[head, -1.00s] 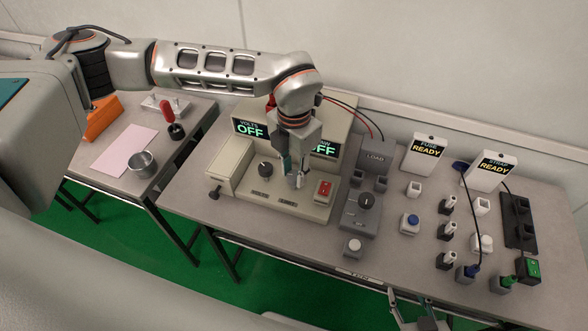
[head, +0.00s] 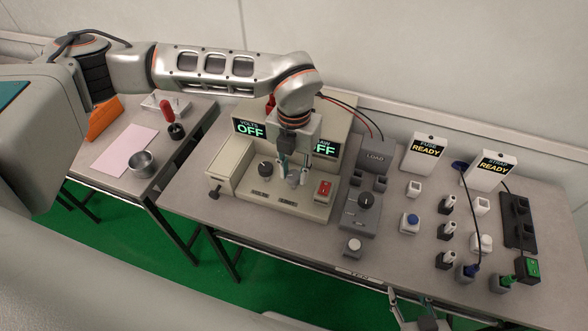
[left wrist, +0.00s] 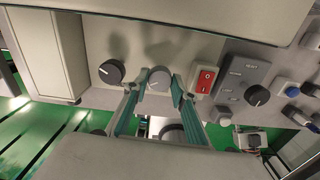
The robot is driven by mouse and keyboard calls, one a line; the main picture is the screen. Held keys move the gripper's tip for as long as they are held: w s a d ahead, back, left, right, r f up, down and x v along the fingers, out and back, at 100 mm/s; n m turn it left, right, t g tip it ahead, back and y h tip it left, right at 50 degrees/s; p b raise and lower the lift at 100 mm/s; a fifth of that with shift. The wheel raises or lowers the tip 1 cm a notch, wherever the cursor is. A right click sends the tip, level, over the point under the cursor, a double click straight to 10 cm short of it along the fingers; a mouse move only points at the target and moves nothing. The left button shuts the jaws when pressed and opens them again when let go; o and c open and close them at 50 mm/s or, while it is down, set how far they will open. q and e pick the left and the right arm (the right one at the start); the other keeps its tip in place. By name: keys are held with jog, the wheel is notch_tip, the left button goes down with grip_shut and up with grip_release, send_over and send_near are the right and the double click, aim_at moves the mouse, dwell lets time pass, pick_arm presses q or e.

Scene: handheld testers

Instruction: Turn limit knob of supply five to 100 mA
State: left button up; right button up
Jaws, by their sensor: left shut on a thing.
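The power supply (head: 235,190) is a beige unit with a sloped front panel; its VOLTS display (head: 250,130) reads OFF, and the display beside it is partly hidden by my gripper. A black knob (head: 265,169) sits on the panel's left, also in the left wrist view (left wrist: 111,72). My left gripper (head: 293,178) points down at the panel, shut on a light grey knob (left wrist: 159,79) between that black knob and the red switch (head: 324,189). The grey knob's pointer and scale are too small to read. My right gripper (head: 413,308) is empty at the bottom edge, its fingers apart.
The grey load box (head: 360,214) with its dial stands right of the supply. Further right are several small sockets and plugs, and the FUSE (head: 424,156) and STRAP (head: 493,171) signs reading READY.

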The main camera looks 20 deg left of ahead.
aim_at(294, 175)
pick_arm(q)
jog(key=o, duration=1.1)
notch_tip(294, 175, up, 12)
jog(key=shift+r, duration=0.1)
